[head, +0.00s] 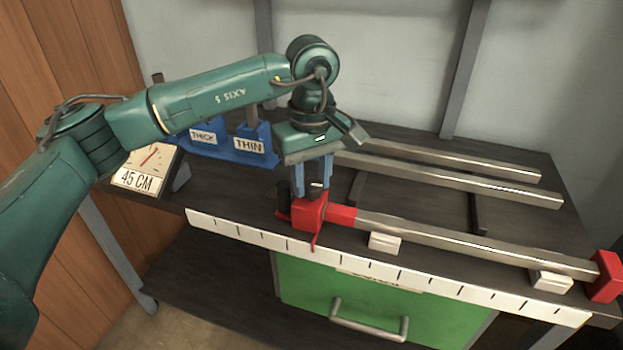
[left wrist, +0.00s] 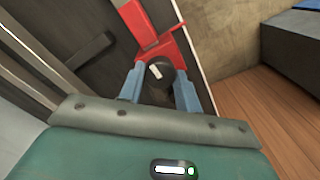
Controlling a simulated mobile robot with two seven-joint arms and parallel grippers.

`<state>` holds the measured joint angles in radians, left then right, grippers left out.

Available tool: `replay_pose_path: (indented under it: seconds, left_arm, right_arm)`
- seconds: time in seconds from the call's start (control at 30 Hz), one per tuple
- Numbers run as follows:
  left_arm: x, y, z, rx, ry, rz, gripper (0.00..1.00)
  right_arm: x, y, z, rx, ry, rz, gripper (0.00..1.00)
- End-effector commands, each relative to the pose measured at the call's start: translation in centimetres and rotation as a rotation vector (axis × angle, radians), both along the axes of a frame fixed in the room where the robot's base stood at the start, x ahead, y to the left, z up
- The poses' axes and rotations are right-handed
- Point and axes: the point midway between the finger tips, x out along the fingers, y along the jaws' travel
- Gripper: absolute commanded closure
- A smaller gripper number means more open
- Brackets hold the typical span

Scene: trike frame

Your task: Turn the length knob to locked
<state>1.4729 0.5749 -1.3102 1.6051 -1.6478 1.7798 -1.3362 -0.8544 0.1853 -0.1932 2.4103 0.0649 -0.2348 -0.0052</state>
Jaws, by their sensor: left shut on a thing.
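The length knob (left wrist: 158,76) is dark and round with a white mark, on a red stop block (head: 308,213) at the left end of the rail. My left gripper (head: 314,190) points down over the block, its blue fingers on either side of the knob. In the left wrist view the gripper (left wrist: 158,88) is shut on the knob, with the white mark facing up and slightly left. In the head view the fingers mostly hide the knob. A metal bar (head: 470,242) runs from the red block to a red end block (head: 605,277). My right gripper is not in view.
A white ruler strip (head: 400,275) runs along the bench's front edge. Two white supports (head: 384,242) sit under the bar. Blue holders labelled THICK and THIN (head: 249,146) and a 45 CM dial sign (head: 138,180) stand left. More bars (head: 450,178) lie behind. A green drawer (head: 300,290) is below.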

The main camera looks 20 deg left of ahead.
Motion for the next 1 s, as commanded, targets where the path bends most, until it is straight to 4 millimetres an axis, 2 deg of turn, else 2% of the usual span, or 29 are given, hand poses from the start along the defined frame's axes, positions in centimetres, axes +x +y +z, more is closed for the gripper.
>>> replay_pose_path:
  seconds: [0.67, 0.7, 0.93, 1.0]
  left_arm:
    - [-0.03, -0.09, 0.05, -0.001, 0.000, -0.064, 0.89]
    - [-0.03, -0.09, 0.05, -0.001, 0.000, -0.064, 0.64]
    - [-0.02, -0.05, 0.02, 0.000, 0.000, -0.062, 0.45]
    - [-0.02, -0.04, 0.02, 0.000, 0.000, -0.062, 0.44]
  right_arm:
    - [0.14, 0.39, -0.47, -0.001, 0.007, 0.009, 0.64]
    - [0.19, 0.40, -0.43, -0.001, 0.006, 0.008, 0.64]
    - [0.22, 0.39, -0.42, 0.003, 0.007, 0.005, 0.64]
    - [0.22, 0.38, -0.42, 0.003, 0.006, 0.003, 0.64]
